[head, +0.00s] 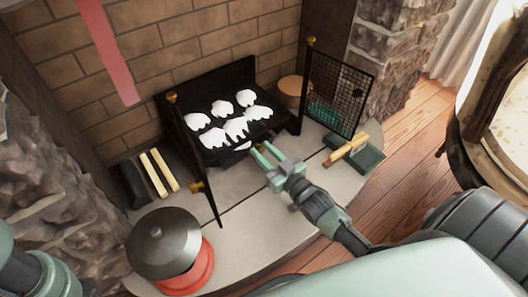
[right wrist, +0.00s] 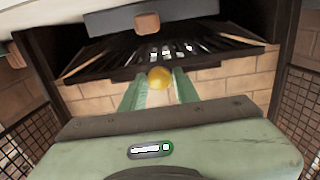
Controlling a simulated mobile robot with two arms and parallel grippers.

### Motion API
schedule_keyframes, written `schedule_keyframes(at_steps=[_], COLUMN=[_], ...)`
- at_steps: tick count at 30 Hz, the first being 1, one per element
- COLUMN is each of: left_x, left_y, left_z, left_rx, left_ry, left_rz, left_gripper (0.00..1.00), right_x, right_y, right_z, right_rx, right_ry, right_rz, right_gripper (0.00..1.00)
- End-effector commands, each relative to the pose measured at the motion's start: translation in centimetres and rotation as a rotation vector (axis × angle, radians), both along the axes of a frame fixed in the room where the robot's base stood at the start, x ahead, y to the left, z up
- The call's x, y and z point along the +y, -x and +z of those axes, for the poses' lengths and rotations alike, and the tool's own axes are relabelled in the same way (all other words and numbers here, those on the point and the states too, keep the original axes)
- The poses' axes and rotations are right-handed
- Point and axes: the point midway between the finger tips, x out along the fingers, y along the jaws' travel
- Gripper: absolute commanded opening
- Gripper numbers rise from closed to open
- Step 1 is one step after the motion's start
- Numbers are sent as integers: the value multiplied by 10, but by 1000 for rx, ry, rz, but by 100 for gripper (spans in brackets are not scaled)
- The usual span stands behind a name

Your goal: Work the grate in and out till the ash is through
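The black fireplace grate (head: 255,133) stands against the brick back wall, with several white clumps of ash (head: 236,128) on it. White bits also show between the dark bars in the right wrist view (right wrist: 165,50). My right gripper (head: 257,149) reaches in at the grate's front edge. In the right wrist view its two green fingers (right wrist: 160,88) flank a round brass knob (right wrist: 160,77) and appear to touch its sides. The gripper hides the knob's mount in the head view. Part of my left arm shows at the lower left, but its gripper is out of view.
Mesh screen panels stand open at the right (head: 338,92) and left (head: 195,160) of the grate. A dark round lid (head: 165,243) sits over a red base at the front left. Wooden sticks (head: 160,170) lie left, and a green tray (head: 362,160) right.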

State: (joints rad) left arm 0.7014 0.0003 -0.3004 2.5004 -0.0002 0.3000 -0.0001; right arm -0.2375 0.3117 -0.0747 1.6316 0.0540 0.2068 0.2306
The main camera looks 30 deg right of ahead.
Motion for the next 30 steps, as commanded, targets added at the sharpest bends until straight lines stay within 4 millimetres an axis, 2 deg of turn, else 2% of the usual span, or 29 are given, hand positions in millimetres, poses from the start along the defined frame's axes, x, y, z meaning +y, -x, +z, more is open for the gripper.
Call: schedule_keyframes(at_steps=[1, 3, 30], left_x=[0, 0, 0], left_y=[0, 0, 0], left_z=[0, 0, 0], left_rx=[0, -1, 0], left_ry=[0, 0, 0], left_rz=[0, 0, 0], left_gripper=[36, 36, 36], right_x=[0, 0, 0], right_y=[0, 0, 1], right_z=[0, 0, 0], right_rx=[0, 0, 0], right_ry=[0, 0, 0], right_rz=[0, 0, 0], right_gripper=[14, 0, 0])
